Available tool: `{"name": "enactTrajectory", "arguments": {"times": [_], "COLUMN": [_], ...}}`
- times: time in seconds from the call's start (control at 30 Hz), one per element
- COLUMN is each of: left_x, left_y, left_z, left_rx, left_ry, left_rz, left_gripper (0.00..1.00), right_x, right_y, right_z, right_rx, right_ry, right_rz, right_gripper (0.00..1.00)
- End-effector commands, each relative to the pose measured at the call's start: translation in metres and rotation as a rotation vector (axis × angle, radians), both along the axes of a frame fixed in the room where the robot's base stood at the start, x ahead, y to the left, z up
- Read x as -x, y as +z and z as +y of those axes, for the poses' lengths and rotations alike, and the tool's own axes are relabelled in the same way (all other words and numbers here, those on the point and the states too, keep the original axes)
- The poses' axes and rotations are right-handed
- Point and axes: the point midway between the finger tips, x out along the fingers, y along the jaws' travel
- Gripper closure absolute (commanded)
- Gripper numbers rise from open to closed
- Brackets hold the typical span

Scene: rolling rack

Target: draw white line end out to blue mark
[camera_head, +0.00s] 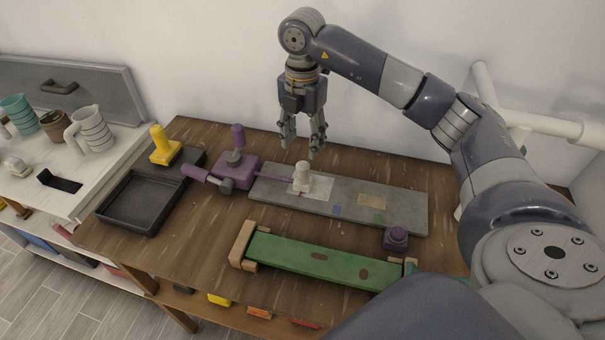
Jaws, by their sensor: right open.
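The white line end (302,176) is a small upright white piece on a pale patch of the grey board (400,214). A thin purple line runs left from it toward the purple block (236,172) with a knob and a side handle. The blue mark (336,211) is a small square on the grey board, to the right of the white end and nearer to me. My right gripper (301,147) is open and empty, pointing down above the white end, apart from it. My left gripper is not in view.
A green plank (315,257) with wooden ends lies in front of the board. A purple knob (396,238) stands at the board's right end. A black tray (142,202) and a yellow-handled tool (164,147) are at left. A tan mark (371,201) lies beyond the blue one.

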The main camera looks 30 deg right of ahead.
Motion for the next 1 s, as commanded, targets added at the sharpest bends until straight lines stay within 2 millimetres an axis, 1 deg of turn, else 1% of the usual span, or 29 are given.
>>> {"name": "enactTrajectory", "arguments": {"times": [0.07, 0.2, 0.4, 0.53, 0.7, 0.97, 1.0], "left_x": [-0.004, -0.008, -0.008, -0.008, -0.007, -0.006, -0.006], "left_y": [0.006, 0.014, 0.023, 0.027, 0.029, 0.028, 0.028], "left_z": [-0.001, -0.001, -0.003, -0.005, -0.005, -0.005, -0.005], "left_rx": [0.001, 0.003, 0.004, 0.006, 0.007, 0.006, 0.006], "left_ry": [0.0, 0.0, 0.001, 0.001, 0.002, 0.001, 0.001], "left_rz": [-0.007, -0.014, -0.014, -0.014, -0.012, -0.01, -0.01], "left_gripper": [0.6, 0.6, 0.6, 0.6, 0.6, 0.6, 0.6], "right_x": [0.001, 0.002, 0.002, 0.001, 0.001, 0.001, 0.001], "right_y": [-0.008, -0.032, -0.07, -0.088, -0.1, -0.102, -0.102], "right_z": [0.0, 0.0, 0.0, 0.0, 0.0, 0.0, 0.0], "right_rx": [0.001, 0.001, 0.001, 0.001, 0.001, 0.0, 0.0], "right_ry": [0.0, -0.001, -0.001, 0.0, 0.0, 0.0, 0.0], "right_rz": [0.005, 0.006, 0.005, 0.004, 0.002, 0.001, 0.001], "right_gripper": [0.53, 0.53, 0.53, 0.53, 0.53, 0.53, 0.57]}}
